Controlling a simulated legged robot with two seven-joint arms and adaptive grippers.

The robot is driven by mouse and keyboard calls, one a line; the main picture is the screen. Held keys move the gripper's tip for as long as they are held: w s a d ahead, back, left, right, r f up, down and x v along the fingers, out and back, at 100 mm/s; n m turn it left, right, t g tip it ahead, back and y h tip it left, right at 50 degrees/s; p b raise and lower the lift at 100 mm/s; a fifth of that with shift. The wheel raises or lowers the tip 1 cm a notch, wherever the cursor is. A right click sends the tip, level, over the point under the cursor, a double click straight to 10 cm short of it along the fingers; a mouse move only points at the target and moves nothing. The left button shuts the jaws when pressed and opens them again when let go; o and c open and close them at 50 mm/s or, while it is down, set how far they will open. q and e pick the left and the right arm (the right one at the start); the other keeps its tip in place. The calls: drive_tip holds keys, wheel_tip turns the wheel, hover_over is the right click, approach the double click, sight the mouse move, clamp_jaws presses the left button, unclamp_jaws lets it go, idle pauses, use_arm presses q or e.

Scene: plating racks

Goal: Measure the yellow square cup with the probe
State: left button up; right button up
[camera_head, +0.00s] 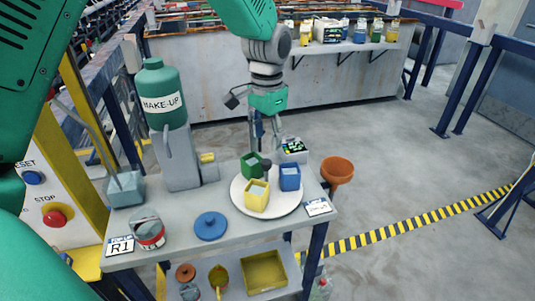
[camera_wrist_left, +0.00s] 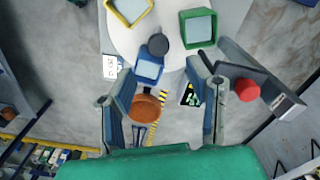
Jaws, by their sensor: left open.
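The yellow square cup (camera_head: 257,196) stands on a round white plate (camera_head: 285,208), at its near side. In the left wrist view the yellow cup (camera_wrist_left: 128,10) is cut off at the top. A green square cup (camera_head: 251,167) and a blue square cup (camera_head: 290,178) share the plate. My left gripper (camera_head: 266,142) is open and empty, pointing down beyond the plate. A small meter (camera_head: 293,147) with a lit screen is beside it; it also shows between the fingers in the wrist view (camera_wrist_left: 190,95). My right gripper is out of view.
A make-up bottle dispenser (camera_head: 164,100) stands left of the plate. A blue lid (camera_head: 210,226) and an open can (camera_head: 148,232) are on the near table. An orange funnel (camera_head: 337,170) is off the right edge. A red ball (camera_wrist_left: 246,90) on a grey fixture lies right of the fingers.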

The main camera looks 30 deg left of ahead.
sight(266, 161)
use_arm(q)
wheel_tip(266, 161, up, 4)
drive_tip(key=shift+w+f, duration=0.1)
drive_tip(key=shift+f, duration=0.05)
idle(0.3)
drive_tip(key=f+n, duration=0.3)
drive_tip(key=n, duration=0.3)
drive_tip(key=f+n+b, duration=0.1)
drive_tip(key=f+n, duration=0.3)
drive_tip(key=n, duration=0.2)
drive_tip(key=f+n+b, duration=0.1)
drive_tip(key=f+n, duration=0.3)
drive_tip(key=n, duration=0.3)
drive_tip(key=shift+s+f, duration=0.1)
drive_tip(key=shift+s, duration=0.15)
clamp_jaws()
